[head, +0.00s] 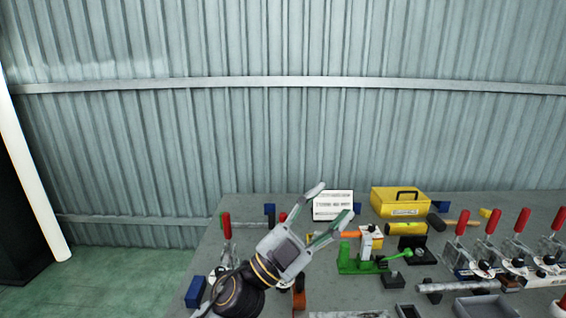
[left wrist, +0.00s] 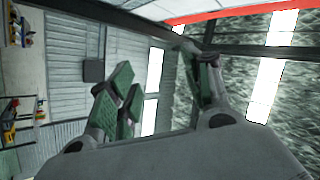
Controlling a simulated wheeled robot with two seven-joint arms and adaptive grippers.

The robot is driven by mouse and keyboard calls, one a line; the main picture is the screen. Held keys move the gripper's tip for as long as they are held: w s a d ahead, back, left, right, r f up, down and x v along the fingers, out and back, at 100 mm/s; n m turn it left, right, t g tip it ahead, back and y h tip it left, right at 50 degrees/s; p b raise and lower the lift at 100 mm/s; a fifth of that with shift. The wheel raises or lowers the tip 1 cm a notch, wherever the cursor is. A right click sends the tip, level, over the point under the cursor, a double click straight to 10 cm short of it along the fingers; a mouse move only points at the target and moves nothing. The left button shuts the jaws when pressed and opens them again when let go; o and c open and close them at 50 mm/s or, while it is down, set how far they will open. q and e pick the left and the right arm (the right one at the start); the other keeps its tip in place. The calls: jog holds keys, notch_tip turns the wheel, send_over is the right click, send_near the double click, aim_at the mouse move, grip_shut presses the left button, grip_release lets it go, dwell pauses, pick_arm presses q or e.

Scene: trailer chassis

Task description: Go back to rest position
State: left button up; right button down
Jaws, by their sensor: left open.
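My left gripper (head: 333,208) is open and empty in the head view. It is raised over the left part of the grey workbench (head: 245,208), with its fingers pointing up and to the right. Its fingers also show in the left wrist view (left wrist: 160,85), spread apart with nothing between them. That view faces the wall and the ceiling, tilted sideways. My right gripper is in neither view.
Toggle clamps with red handles (head: 492,222) stand at the right. A green clamp fixture (head: 360,262), a yellow toolbox (head: 400,202) and a white sign (head: 333,200) stand near my left gripper. A corrugated wall (head: 280,130) is behind. Green floor (head: 110,285) is clear at left.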

pick_arm(q)
jog(key=w+a+f+n+t+y, duration=0.4)
jog(key=w+a+n+t+y, duration=0.2)
jog(key=a+n+t+y, duration=0.35)
jog(key=w+a+f+n+g+y, duration=0.1)
jog(key=a+f+n+g+y, duration=0.2)
jog(key=a+f+n+y, duration=0.6)
jog(key=w+a+f+n+g+y, duration=0.15)
jog(key=a+f+y, duration=0.3)
jog(key=f, duration=0.85)
jog(key=s+a+f+g, duration=0.4)
jog(key=s+f+g, duration=0.2)
jog(key=s+f, duration=0.45)
jog(key=s+a+f+g, duration=0.3)
jog(key=s+f+g, duration=0.5)
jog(key=s, duration=0.4)
notch_tip(320, 180, down, 34)
jog(key=s+a, duration=0.2)
jog(key=a, duration=0.1)
jog(key=s+a+f, duration=0.4)
jog(key=s+f, duration=0.5)
jog(key=s, duration=0.1)
jog(key=s+a+f, duration=0.3)
jog(key=s+f, duration=0.7)
jog(key=shift+s+a+f+g+y, duration=0.2)
jog(key=shift+s+a+g+y, duration=0.1)
jog(key=shift+a+g, duration=0.1)
